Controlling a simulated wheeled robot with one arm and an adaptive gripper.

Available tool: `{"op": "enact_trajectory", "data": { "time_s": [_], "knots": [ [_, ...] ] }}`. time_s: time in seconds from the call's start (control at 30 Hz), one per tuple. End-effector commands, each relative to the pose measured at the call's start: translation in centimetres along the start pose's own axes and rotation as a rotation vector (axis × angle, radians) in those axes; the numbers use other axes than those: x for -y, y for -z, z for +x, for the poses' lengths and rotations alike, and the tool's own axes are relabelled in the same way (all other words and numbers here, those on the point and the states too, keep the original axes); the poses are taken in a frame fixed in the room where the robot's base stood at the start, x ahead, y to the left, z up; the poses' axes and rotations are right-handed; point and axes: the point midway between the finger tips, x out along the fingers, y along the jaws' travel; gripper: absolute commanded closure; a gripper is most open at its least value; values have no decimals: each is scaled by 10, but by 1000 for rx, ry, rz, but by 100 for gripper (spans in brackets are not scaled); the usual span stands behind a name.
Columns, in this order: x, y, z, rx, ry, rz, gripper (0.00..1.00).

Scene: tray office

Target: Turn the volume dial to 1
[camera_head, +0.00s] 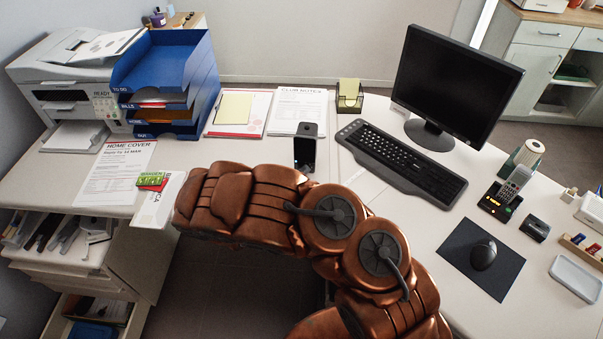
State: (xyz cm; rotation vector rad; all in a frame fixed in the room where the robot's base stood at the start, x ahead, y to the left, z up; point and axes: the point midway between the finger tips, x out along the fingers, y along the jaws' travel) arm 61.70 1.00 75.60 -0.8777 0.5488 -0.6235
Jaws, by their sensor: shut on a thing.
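No volume dial can be made out in the head view. A small dark upright device (305,152) with a grey top and a small blue light stands on the desk behind my arm; I cannot tell whether it carries a dial. My brown arm crosses the front middle of the view and hides part of the desk and the device's lower end.
The monitor (455,82), keyboard (400,160), phone (515,185) and mouse (483,255) stand on the right. The blue letter tray (172,65) and printer (75,85) are at the left. Papers lie behind my arm, and a white box (160,203) sits at its left end.

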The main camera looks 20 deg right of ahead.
Motion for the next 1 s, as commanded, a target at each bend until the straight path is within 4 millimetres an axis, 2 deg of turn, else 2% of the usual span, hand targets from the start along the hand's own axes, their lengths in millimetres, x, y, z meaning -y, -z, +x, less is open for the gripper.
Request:
{"op": "enact_trajectory", "data": {
  "time_s": [0.37, 0.4, 0.6, 1.0],
  "knots": [
    [0, 0, 0, 1, 0, -2, 100],
    [0, 0, 0, 1, 0, -2, 75],
    [0, 0, 0, 1, 0, -2, 54],
    [0, 0, 0, 0, -1, -1, 54]
  ]
}}
